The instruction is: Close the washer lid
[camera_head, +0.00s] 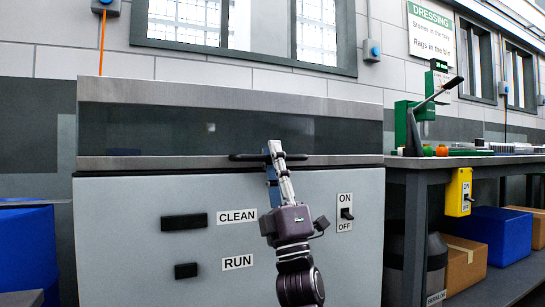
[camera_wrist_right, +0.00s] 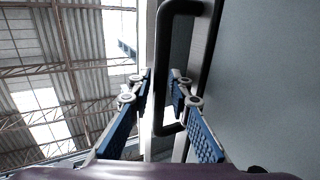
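The washer (camera_head: 150,240) is a grey cabinet with CLEAN and RUN buttons and an ON/OFF switch on its front. Its lid (camera_head: 230,95) has a grey frame around a dark glassy band; I cannot tell exactly how far it stands open. A black bar handle (camera_head: 245,157) runs along the lid's lower edge. My right gripper (camera_head: 277,150) is at this handle. In the right wrist view the gripper (camera_wrist_right: 165,95) has its blue-padded fingers apart on either side of the handle (camera_wrist_right: 170,60), with visible gaps. My left gripper is not in view.
A dark workbench (camera_head: 405,175) stands right of the washer, carrying a green device (camera_head: 402,125) with a lever. A blue bin (camera_head: 25,245) is at the left. A tiled wall with windows is behind.

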